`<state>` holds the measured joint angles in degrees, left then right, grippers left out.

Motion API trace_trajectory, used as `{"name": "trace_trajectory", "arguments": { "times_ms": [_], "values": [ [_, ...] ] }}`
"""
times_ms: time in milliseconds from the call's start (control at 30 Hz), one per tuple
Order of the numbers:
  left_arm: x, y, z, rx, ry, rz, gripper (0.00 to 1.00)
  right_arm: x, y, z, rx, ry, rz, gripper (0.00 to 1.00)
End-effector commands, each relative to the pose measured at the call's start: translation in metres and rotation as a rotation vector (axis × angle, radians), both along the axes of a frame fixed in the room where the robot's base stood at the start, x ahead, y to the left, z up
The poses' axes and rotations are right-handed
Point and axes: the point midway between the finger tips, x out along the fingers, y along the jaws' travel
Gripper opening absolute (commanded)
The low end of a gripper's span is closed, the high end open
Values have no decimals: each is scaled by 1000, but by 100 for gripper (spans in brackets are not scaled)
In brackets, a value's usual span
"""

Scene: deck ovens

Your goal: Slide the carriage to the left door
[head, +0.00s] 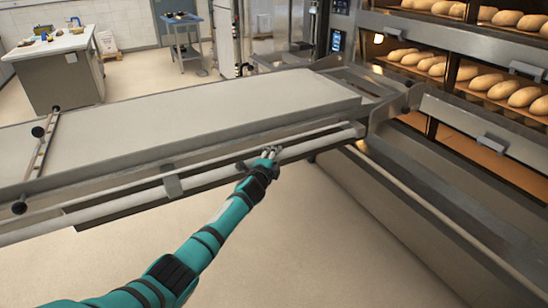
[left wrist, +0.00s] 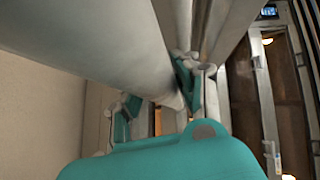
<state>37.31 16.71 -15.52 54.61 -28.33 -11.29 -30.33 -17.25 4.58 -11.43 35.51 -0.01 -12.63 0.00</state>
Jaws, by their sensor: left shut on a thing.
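The carriage (head: 200,108) is a long metal loader with a flat grey bed, reaching from the left edge of the head view to the front of the deck oven. A round push bar (head: 315,146) runs along its near side. My left gripper (head: 270,152) is shut on this bar, towards its oven end. In the left wrist view the bar (left wrist: 105,45) runs between the fingers of the gripper (left wrist: 158,103). The oven's left door (head: 393,68) is in the left column, with loaves visible behind it. My right gripper is not in view.
The deck oven (head: 455,39) holds several loaves on its decks. A metal rail (head: 430,207) runs along its front at the right. A worktable (head: 55,67) and a blue trolley (head: 184,38) stand at the back. The floor (head: 290,245) in front is clear.

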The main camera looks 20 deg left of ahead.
Motion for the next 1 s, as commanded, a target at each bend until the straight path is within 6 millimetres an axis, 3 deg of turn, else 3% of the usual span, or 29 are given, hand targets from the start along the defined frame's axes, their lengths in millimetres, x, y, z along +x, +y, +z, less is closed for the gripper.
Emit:
{"name": "trace_trajectory", "arguments": {
  "times_ms": [133, 167, 333, 733, 1000],
  "values": [
    [-1, 3, -2, 8, 5, 5, 0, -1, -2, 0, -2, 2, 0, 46],
    [-1, 4, -2, 8, 5, 6, 32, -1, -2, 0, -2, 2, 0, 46],
    [0, 3, -1, 6, 3, 4, 54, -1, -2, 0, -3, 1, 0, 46],
    [-5, 2, 1, 5, -1, 3, 55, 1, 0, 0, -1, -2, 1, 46],
    [-43, -2, 4, 6, 2, 2, 55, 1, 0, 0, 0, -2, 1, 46]
  ]
}}
